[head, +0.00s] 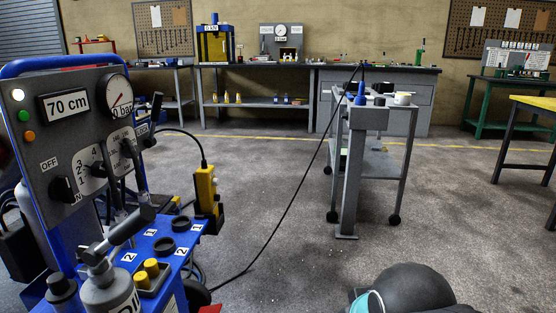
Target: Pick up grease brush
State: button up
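I cannot make out a grease brush for certain in the head view. My gripper is not in view. Only a dark rounded part with a teal cap, which looks like my arm, shows at the bottom right.
A blue trolley jack unit with a control panel (60,145) fills the left. A black cable (293,195) runs from the floor to the grey trolley. A yellow pendant (207,190) hangs beside the unit. Workbenches (262,67) line the back wall. The middle floor is mostly clear.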

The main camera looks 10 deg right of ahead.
aim_at(350, 98)
jog(key=i, duration=3.95)
jog(key=z, duration=1.15)
